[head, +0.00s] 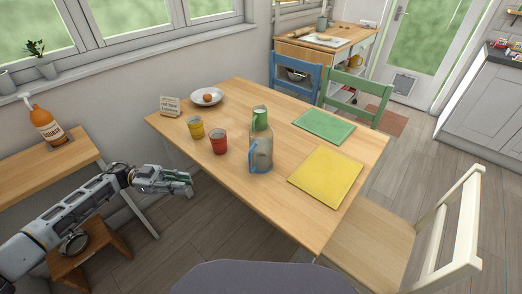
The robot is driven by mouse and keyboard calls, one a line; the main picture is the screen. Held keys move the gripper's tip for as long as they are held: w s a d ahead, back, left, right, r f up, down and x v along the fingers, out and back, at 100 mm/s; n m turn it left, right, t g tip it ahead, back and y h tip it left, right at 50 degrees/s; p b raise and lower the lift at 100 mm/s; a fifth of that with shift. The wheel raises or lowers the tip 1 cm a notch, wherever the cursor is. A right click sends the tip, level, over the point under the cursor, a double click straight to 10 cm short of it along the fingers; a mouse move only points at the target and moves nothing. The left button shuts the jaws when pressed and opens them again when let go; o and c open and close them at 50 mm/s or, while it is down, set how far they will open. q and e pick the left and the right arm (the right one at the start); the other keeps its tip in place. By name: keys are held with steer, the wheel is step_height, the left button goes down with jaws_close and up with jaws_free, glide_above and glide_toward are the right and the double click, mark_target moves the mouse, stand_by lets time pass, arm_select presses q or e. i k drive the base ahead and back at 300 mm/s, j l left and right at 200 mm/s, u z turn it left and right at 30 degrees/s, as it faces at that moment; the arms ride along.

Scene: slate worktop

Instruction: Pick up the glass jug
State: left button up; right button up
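The glass jug (261,155) stands upright on the wooden table, near its middle. It is clear glass with a green top part and a blue edge or handle low on its left side. My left gripper (188,183) is off the table's left edge, to the left of the jug and well apart from it. Its fingers are small in the view, and whether they are open or shut is unclear. My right gripper is not in view.
A yellow cup (196,128) and a red cup (218,143) stand left of the jug. A white bowl (207,97) and a small sign (170,106) are behind them. Green (324,125) and yellow (326,176) mats lie to the right. A white chair (455,235) stands at the right.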

mark_target(261, 137)
steer(key=i+j+z, duration=0.2)
steer(key=j, duration=0.15)
steer(key=i+j+z, duration=0.2)
steer(key=j, duration=0.2)
steer(key=j+z, duration=0.2)
steer(key=j, duration=0.2)
steer(key=l, duration=0.75)
steer(key=k, duration=0.05)
